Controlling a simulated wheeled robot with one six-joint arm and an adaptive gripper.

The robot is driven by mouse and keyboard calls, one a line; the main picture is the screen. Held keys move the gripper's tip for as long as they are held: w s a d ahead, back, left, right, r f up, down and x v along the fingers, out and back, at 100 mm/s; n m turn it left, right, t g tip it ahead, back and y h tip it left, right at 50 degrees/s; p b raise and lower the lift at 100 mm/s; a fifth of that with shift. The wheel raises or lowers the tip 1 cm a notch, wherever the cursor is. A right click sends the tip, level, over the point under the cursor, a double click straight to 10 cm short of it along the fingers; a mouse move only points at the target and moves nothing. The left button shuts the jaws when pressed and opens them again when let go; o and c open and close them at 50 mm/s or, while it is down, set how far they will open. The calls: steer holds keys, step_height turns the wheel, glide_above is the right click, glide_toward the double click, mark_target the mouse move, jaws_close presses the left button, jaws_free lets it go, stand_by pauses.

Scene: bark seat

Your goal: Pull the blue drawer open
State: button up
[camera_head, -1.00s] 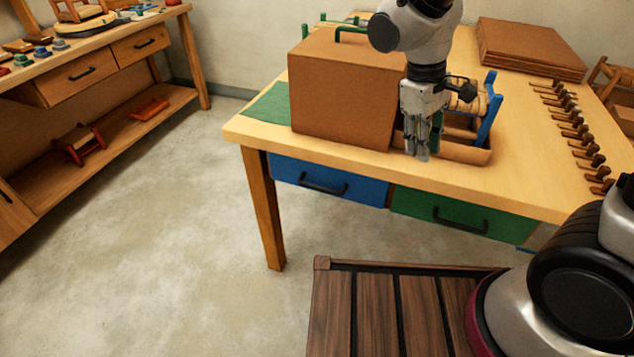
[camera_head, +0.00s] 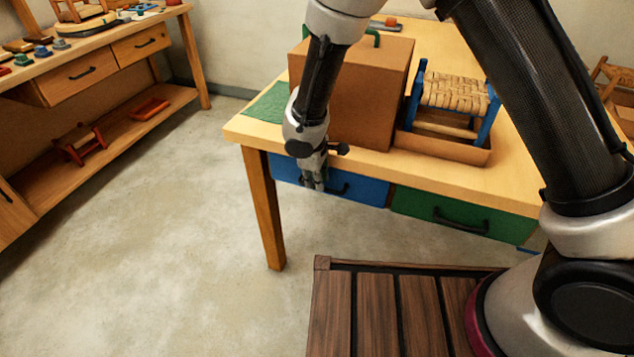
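The blue drawer (camera_head: 368,190) is under the front edge of the table, left of the green drawer (camera_head: 464,216). Its face looks flush with the table front. Its dark bar handle (camera_head: 340,188) is partly hidden behind my gripper. My gripper (camera_head: 316,185) points down in front of the left half of the blue drawer, near the handle's left end. The fingers are small and overlap in this view, so I cannot tell whether they are open or shut, or whether they touch the handle.
A large brown box (camera_head: 372,100) stands on the table (camera_head: 262,135) above the blue drawer. A woven-seat stool with blue legs (camera_head: 455,95) sits in a brown tray (camera_head: 478,155) to the right. A slatted wooden surface (camera_head: 375,315) is in the foreground. The floor at left is clear.

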steer(key=shift+w+d+f, duration=0.1)
steer(key=shift+w+f, duration=0.05)
steer(key=shift+f, duration=0.45)
steer(key=shift+w+f, duration=0.1)
steer(key=shift+f, duration=0.45)
steer(key=shift+c, duration=0.4)
jaws_close()
steer(key=shift+s, duration=0.1)
